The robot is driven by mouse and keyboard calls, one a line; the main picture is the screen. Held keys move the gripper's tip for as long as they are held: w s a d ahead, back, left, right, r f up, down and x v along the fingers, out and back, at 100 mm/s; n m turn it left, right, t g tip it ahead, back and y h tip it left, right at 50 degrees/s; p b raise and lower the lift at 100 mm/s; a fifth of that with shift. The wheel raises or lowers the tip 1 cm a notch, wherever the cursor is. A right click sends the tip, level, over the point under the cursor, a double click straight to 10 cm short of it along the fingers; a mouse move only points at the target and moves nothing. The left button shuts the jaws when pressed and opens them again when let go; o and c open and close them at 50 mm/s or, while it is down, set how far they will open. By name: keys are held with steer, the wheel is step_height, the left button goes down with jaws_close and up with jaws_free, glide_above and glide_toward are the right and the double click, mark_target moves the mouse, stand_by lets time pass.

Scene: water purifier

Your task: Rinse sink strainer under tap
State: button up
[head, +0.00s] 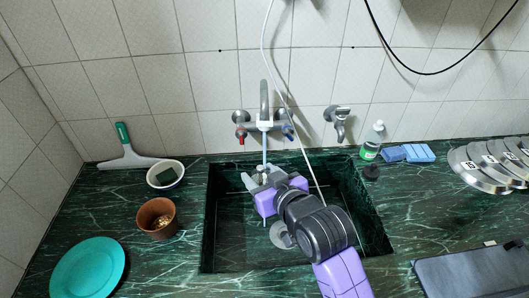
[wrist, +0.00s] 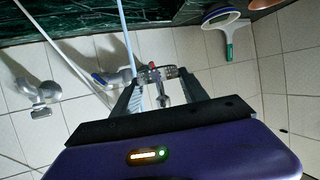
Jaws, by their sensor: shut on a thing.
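The tap (head: 264,115) is on the tiled wall above the dark green marble sink (head: 226,240), with a red and a blue handle. A thin pale water stream (head: 265,158) falls from it; the stream also shows in the wrist view (wrist: 128,45). My gripper (head: 264,178) is over the back part of the sink, under the tap and at the stream. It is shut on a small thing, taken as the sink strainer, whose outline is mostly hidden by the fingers. In the wrist view my gripper's fingers (wrist: 160,90) stand apart with the tap behind them.
A round metal fitting (head: 279,236) on the sink floor is partly hidden by my arm. Left are a squeegee (head: 126,155), a bowl with a sponge (head: 165,174), a brown pot (head: 157,218) and a teal plate (head: 88,268). Right are a soap bottle (head: 372,142) and blue sponges (head: 408,153).

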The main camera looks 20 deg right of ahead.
steer(key=shift+s+a+r+p, duration=0.25)
steer(key=shift+s+r+p, duration=0.2)
steer(key=shift+r+p, duration=0.2)
steer(key=shift+s+a+r+p, duration=0.3)
steer(key=shift+s+r+p, duration=0.2)
steer(key=shift+r+p, duration=0.1)
steer(key=shift+s+a+r+p, duration=0.25)
steer(key=shift+s+r+p, duration=0.2)
steer(key=shift+r+p, duration=0.15)
